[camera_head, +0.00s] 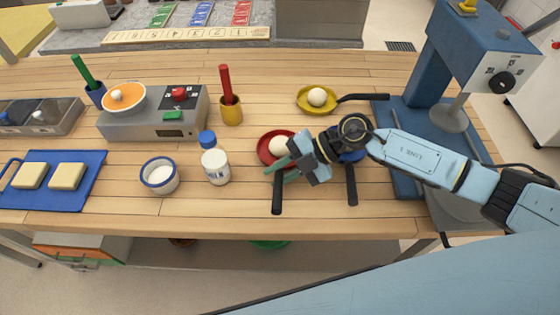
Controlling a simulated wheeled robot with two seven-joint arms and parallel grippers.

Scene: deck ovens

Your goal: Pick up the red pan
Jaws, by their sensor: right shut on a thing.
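The red pan (264,153) is on the wooden table at centre, with a white ball (280,145) in it and a black handle (277,195) pointing toward the front edge. My right gripper (279,171) reaches in from the right. Its teal fingers are shut on the red pan where the handle meets the body. The gripper hides the pan's right side. Whether the pan is lifted off the table cannot be told. My left gripper is not in view.
A blue pan (351,157) lies partly hidden under my right arm. A yellow pan (313,105) with a white ball is behind. A milk bottle (215,166) and white bowl (160,176) stand left. A blue stand mixer (429,75) stands right.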

